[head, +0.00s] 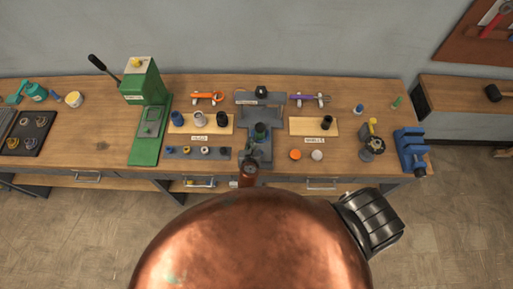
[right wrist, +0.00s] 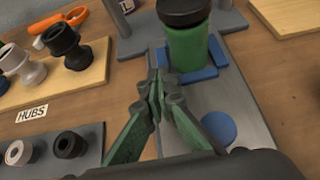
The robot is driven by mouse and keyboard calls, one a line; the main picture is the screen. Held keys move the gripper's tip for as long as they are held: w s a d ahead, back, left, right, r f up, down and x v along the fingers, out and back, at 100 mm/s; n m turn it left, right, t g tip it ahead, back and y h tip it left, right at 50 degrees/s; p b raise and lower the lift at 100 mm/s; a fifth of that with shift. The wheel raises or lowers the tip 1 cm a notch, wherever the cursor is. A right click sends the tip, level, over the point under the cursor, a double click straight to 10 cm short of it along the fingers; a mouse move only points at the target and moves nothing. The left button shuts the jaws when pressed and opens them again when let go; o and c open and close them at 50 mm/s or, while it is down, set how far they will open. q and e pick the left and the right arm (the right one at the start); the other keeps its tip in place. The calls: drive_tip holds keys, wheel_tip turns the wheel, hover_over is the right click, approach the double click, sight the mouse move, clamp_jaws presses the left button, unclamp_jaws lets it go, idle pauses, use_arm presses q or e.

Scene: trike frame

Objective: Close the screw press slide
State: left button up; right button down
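The grey screw press (head: 262,98) stands mid-bench, with a black knob at its back crossbar. A green cylinder with a black top (head: 260,130) stands on its front part; it also shows in the right wrist view (right wrist: 188,45), among blue blocks (right wrist: 215,52) on a grey plate (right wrist: 225,95). I cannot tell how far the slide is from the crossbar. My right gripper (head: 254,148) is at the press's front, just before the cylinder. In the right wrist view its green fingers (right wrist: 157,88) are together with nothing between them. Contact with the press is unclear. My left gripper is not in view.
Left of the press are a hubs board (head: 218,130) and a grey strip with small rings (head: 222,153). A green lever press (head: 144,95) stands farther left. Another board (head: 300,127) and a blue vise (head: 411,150) are to the right.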

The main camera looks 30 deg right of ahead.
sight(251, 131)
drive_tip(key=w, duration=0.1)
drive_tip(key=w+d, duration=0.2)
drive_tip(key=shift+w+r+p, duration=0.15)
drive_tip(key=shift+w+p, duration=0.15)
drive_tip(key=shift+w, duration=0.1)
drive_tip(key=w+d, duration=0.1)
drive_tip(key=w, duration=0.1)
drive_tip(key=w+d, duration=0.1)
drive_tip(key=w, duration=0.1)
drive_tip(key=w+d, duration=0.1)
drive_tip(key=w, duration=0.1)
drive_tip(key=shift+w+d+f, duration=0.1)
drive_tip(key=shift+f, duration=0.1)
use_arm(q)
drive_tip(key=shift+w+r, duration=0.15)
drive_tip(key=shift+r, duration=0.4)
